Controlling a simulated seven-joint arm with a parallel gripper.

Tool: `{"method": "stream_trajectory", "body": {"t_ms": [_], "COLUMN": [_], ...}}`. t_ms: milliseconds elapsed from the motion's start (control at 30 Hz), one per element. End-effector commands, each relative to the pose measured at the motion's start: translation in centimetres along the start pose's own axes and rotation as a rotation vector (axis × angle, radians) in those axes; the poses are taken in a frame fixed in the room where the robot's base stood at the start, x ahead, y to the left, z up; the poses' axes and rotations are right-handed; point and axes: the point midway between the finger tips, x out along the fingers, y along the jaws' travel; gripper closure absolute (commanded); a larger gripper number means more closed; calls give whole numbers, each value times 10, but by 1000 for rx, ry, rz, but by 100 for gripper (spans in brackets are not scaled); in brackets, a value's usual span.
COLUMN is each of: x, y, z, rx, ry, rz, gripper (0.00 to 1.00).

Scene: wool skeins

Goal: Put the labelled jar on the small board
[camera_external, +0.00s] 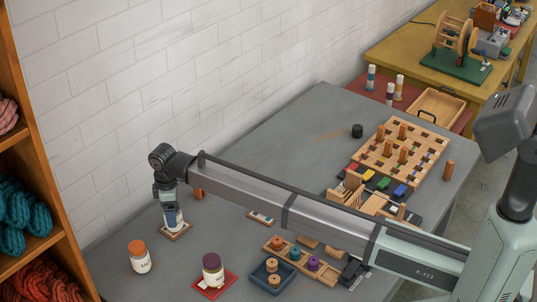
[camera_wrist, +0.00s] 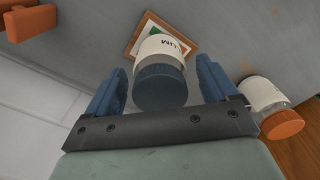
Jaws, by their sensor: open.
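A white jar with a dark blue lid (camera_external: 174,222) stands on the small board (camera_external: 187,229) at the left part of the grey table. In the wrist view the jar's lid (camera_wrist: 160,88) faces the camera, and its label ends in "UM". The small board (camera_wrist: 148,24) shows beside the jar with a wooden edge and a white, green and orange face. My gripper (camera_external: 170,204) points down over the jar. Its blue fingers (camera_wrist: 160,66) are open, one on each side of the jar, with gaps visible. The jar's far base is hidden in the wrist view.
An orange-lidded jar (camera_external: 140,259) stands nearby at the front left. A dark-lidded jar (camera_external: 213,272) stands on a red mat (camera_external: 230,284). A blue tray (camera_external: 255,277), a peg strip (camera_external: 325,276) and a wooden peg board (camera_external: 425,149) lie to the right. A white wall runs behind.

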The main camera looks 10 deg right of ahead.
Motion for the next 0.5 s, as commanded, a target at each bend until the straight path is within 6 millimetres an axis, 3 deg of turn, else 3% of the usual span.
{"method": "stream_trajectory", "body": {"t_ms": [300,500], "x": [-60,-89], "y": [0,0], "z": [-1,-1], "rx": [0,0], "ry": [2,1], "rz": [1,1], "gripper": [13,13]}}
